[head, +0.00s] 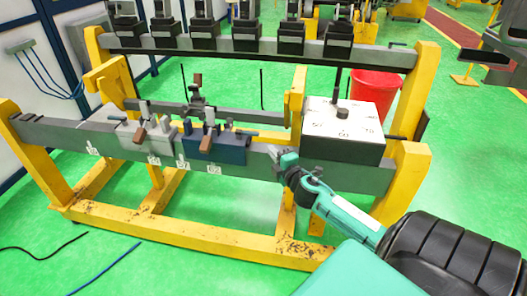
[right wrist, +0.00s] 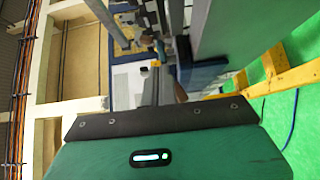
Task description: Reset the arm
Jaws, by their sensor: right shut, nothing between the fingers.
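My right arm comes in from the lower right of the head view. Its small gripper (head: 278,155) is shut and empty, in front of the grey front beam (head: 235,160) of the yellow frame, left of the white-topped block (head: 342,118). I cannot tell whether it touches the beam. In the right wrist view, my teal wrist housing and dark bracket fill the lower part and the fingers are hard to make out. My left gripper is not in view.
A grey fixture (head: 150,133) and a blue fixture (head: 215,143) with brown-handled clamps sit on the front beam. Several black blocks line the rear beam (head: 230,47). A red bucket (head: 375,90) stands behind. Green floor (head: 110,265) is open at front left, with cables on it.

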